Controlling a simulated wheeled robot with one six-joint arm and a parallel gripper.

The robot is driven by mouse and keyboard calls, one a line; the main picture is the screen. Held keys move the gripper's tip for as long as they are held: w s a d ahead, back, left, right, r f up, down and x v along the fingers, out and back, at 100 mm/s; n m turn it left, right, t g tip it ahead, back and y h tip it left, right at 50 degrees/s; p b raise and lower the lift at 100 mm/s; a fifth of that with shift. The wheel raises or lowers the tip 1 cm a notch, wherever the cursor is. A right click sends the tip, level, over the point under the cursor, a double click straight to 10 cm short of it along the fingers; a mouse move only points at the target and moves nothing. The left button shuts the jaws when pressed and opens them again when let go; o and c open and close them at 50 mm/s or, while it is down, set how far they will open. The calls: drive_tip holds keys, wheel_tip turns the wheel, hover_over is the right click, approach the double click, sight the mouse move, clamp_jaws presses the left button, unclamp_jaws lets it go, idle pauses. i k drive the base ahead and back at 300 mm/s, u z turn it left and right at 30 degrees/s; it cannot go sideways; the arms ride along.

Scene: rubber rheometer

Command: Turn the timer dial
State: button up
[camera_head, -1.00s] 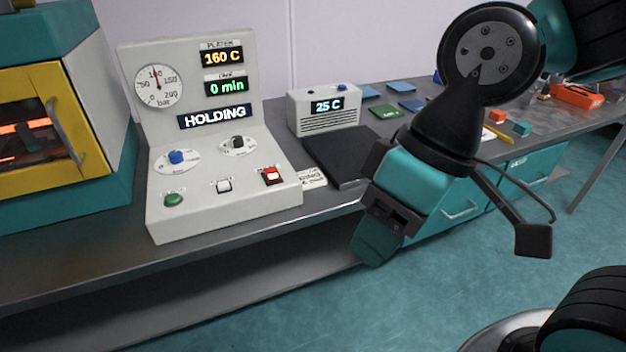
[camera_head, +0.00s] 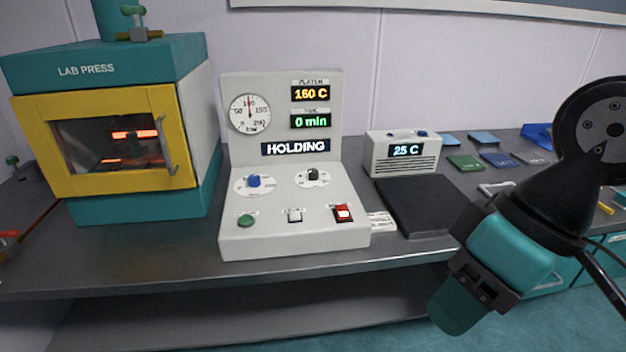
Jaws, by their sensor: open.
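The white control console (camera_head: 285,235) stands on the bench and faces me. A black knob (camera_head: 313,174) sits on a white round scale at the right of its upper slope, below the green timer display (camera_head: 310,121), which reads 0 min. A blue knob (camera_head: 254,181) sits on a similar scale to its left. The small dial labels are too small to read. My gripper (camera_head: 460,300) hangs at the lower right, in front of the bench edge, well apart from the console. It is open, and I see nothing held; its far fingertips are partly hidden.
The lab press (camera_head: 125,210) with a yellow door stands left of the console. A green button (camera_head: 245,221), a white switch (camera_head: 295,215) and a lit red switch (camera_head: 343,213) lie below the knobs. A 25 C box (camera_head: 402,155) and a dark flat plate (camera_head: 425,205) are to the right.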

sight(312, 173)
drive_tip(key=k, duration=0.6)
drive_tip(key=u, duration=0.4)
drive_tip(key=i, duration=1.4)
drive_tip(key=u, duration=0.35)
